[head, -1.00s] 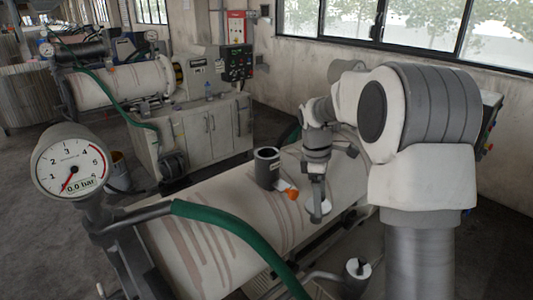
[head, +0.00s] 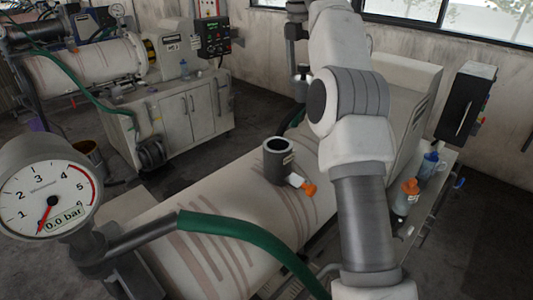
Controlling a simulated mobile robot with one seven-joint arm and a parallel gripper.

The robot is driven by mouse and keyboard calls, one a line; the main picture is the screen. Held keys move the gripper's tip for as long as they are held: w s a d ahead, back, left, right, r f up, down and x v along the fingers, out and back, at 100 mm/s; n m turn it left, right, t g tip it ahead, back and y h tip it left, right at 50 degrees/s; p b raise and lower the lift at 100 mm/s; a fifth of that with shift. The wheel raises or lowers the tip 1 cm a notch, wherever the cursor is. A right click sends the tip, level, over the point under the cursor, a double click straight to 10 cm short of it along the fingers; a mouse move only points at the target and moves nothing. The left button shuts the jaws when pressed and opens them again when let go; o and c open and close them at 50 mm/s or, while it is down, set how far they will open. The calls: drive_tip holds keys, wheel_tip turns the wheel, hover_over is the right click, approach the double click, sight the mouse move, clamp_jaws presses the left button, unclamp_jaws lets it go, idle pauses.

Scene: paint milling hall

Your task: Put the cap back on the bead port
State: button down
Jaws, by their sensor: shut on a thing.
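The bead port (head: 278,160) is a dark grey upright collar with a pale label, standing on top of the stained pale drum (head: 215,215). Its mouth is open and uncovered. My gripper (head: 301,82) is beyond the port, up and to the right of it in the head view, apart from it and partly behind my arm. It is shut on a small grey thing, which appears to be the cap; its outline is hard to make out. A white item with an orange end (head: 302,185) lies on the drum beside the port.
A green hose (head: 240,237) crosses the drum in front. A pressure gauge (head: 48,198) reading 0.0 bar stands at the left. An orange-topped bottle (head: 406,196) and a blue jug (head: 428,165) stand at the right. A second mill stands behind.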

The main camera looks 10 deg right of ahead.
drive_tip(key=shift+r, duration=0.5)
drive_tip(key=shift+s+a+f+n, duration=0.1)
drive_tip(key=shift+s+a+n, duration=0.15)
drive_tip(key=shift+a+n, duration=0.05)
drive_tip(key=shift+s+a+f, duration=1.25)
drive_tip(key=shift+s+f, duration=0.1)
drive_tip(key=shift+f, duration=0.45)
drive_tip(key=shift+s+a+f, duration=1.2)
drive_tip(key=shift+s+f, duration=0.1)
drive_tip(key=shift+f, duration=0.45)
drive_tip(key=shift+s+a+f, duration=1.25)
drive_tip(key=shift+s+f, duration=0.1)
drive_tip(key=shift+f, duration=0.45)
drive_tip(key=shift+f, duration=0.65)
unclamp_jaws()
